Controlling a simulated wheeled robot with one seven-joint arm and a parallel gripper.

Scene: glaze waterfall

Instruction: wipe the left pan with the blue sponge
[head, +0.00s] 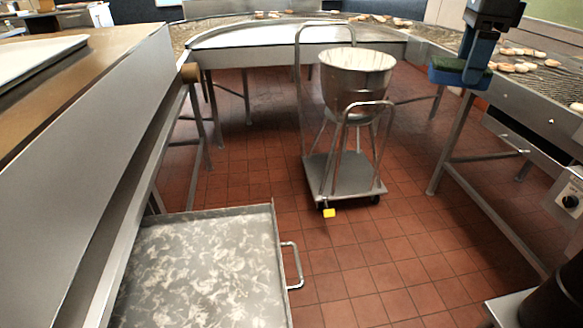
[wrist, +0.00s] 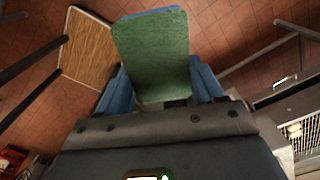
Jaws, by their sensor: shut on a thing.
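My gripper (head: 474,62), with blue fingers, is at the upper right of the head view, shut on the blue sponge (head: 459,75). The sponge has a green face, which fills the upper middle of the wrist view (wrist: 152,55), between the two fingers. A wide grey metal pan (head: 205,270) with a side handle is at the lower left of the head view. Whitish smears cover its floor. My gripper is up and to the right of this pan, far apart from it. The pan's near part is cut off by the picture edge. I see no second pan like it.
A wheeled cart (head: 345,178) with a big metal bowl (head: 356,80) stands mid-floor. A long steel-sided counter (head: 100,150) runs along the left. A conveyor (head: 545,90) with several pastries runs along the right. Red tiled floor (head: 400,255) lies clear between the pan and the right side.

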